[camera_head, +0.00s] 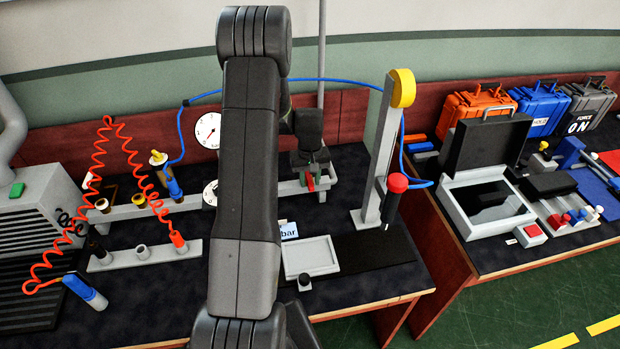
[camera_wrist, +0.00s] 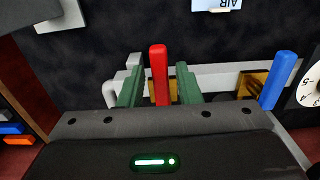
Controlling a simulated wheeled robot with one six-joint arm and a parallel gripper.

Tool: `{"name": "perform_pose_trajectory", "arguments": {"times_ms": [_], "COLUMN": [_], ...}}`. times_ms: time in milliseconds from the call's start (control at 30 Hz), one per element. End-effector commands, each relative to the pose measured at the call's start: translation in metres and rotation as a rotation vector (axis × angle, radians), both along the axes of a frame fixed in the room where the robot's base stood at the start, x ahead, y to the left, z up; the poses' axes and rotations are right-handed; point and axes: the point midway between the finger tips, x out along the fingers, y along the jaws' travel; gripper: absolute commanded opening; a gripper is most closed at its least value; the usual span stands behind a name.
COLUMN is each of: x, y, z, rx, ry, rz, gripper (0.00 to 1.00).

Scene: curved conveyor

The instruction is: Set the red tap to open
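The red tap handle (camera_wrist: 158,75) stands between the two green fingers of my gripper (camera_wrist: 160,68) in the wrist view. A narrow gap shows on each side of the handle, so my gripper is open around it and not clamped. The handle points away from the gripper palm, with a brass valve body partly visible behind it. In the head view, the red handle (camera_head: 310,184) shows small beneath my gripper (camera_head: 318,176), at the rail behind the bench. My arm hides part of that rail.
A blue tap handle (camera_wrist: 280,80) stands right of the gripper in the wrist view, beside a dial gauge (camera_wrist: 310,88). In the head view, a grey post (camera_head: 380,150) with a yellow knob stands right of my gripper. A pale tray (camera_head: 312,256) lies in front.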

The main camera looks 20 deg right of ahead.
Motion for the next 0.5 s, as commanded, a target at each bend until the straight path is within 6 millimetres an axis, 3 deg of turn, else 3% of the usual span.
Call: {"name": "perform_pose_trajectory", "arguments": {"times_ms": [33, 133, 500], "x": [0.0001, 0.0001, 0.0005], "y": [0.0000, 0.0000, 0.0010], "z": [0.0002, 0.0002, -0.0004], "rx": [0.000, 0.000, 0.000], "ry": [0.000, 0.000, -0.001], "rz": [0.000, 0.000, -0.019], "gripper": [0.20, 0.01, 0.00]}}
